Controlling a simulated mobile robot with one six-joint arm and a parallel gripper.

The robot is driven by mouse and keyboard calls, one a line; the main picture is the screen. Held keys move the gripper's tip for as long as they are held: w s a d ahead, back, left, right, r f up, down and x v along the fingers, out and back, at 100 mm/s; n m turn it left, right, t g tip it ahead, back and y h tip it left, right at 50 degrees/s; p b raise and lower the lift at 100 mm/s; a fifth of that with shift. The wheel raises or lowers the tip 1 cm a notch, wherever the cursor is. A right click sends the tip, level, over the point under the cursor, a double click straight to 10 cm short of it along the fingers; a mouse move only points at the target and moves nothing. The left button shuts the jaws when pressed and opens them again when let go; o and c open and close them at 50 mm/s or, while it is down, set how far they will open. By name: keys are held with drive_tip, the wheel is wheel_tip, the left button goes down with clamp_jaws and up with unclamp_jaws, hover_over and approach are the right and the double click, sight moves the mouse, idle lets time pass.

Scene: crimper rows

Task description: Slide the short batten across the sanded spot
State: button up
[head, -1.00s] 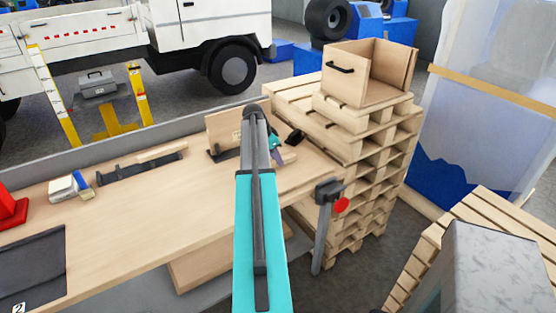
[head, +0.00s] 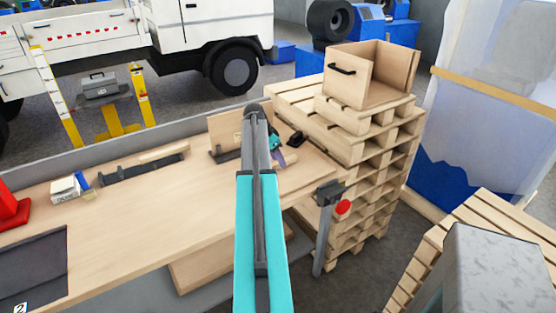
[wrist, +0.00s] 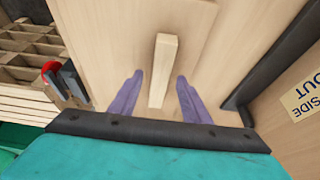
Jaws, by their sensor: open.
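The short batten (wrist: 164,68) is a pale wooden strip lying on the light wood worktop in the wrist view. My gripper (wrist: 159,79) is open, with one purple finger on each side of the batten and gaps between. In the head view my gripper (head: 280,152) is at the right part of the bench, mostly hidden behind my arm, and the short batten cannot be made out there. I cannot pick out the sanded spot in either view.
An upright wooden board (head: 226,130) stands behind my gripper; its label (wrist: 304,97) shows in the wrist view. A black rack (head: 140,170) and a pale strip (head: 164,152) lie left. A clamp with a red knob (head: 343,207) is at the bench's right edge. Stacked pallets (head: 350,165) stand beyond.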

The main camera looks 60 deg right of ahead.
drive_tip(key=v, duration=1.1)
drive_tip(key=shift+a+r, duration=0.1)
idle(0.6)
